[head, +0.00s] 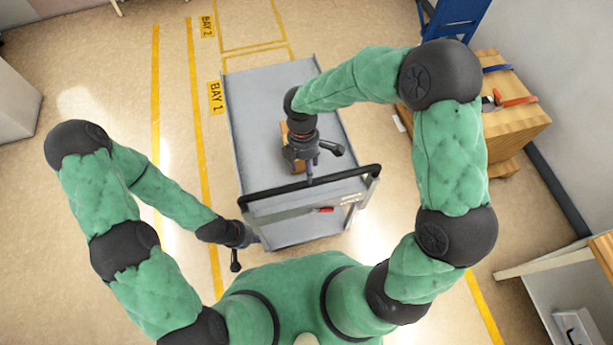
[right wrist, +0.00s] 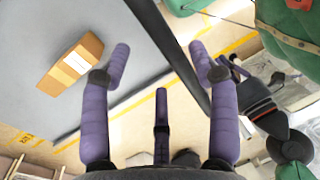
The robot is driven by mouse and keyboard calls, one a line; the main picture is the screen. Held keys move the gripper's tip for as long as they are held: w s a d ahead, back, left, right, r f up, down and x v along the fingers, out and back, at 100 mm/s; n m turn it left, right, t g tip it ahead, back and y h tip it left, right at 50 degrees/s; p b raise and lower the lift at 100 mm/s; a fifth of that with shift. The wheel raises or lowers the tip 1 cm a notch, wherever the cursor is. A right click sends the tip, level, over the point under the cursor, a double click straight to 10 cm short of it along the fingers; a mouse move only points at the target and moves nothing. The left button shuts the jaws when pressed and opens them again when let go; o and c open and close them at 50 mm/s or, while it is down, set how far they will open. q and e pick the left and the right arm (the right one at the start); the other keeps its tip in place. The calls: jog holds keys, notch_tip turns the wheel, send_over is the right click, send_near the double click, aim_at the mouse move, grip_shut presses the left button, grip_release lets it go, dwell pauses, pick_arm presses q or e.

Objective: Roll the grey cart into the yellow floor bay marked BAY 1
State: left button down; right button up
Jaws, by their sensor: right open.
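The grey cart (head: 247,115) stands in the middle of the head view, with its black push handle (head: 270,190) on the near side. The BAY 1 label (head: 215,97) is on the floor just left of the cart. Yellow lines (head: 255,50) show beyond the cart's far end; the cart hides much of the floor there, so I cannot tell its exact fit. My right gripper (head: 312,165) is open above the handle; in the right wrist view the black handle (right wrist: 172,45) runs diagonally past its spread purple fingers (right wrist: 162,70). My left gripper (head: 243,250) is beside the cart's near left corner, its fingers mostly hidden.
A cardboard box (right wrist: 72,64) lies on the cart's top. A BAY 2 label (head: 207,27) is farther back. A wooden crate (head: 520,125) with tools stands at the right, below a blue frame (head: 453,20). A bench (head: 545,262) is at the lower right. Floor at the left is clear.

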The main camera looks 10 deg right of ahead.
jog(key=f, duration=0.4)
jog(key=s+f, duration=0.1)
jog(key=f, duration=0.1)
jog(key=shift+r, duration=0.1)
grip_shut()
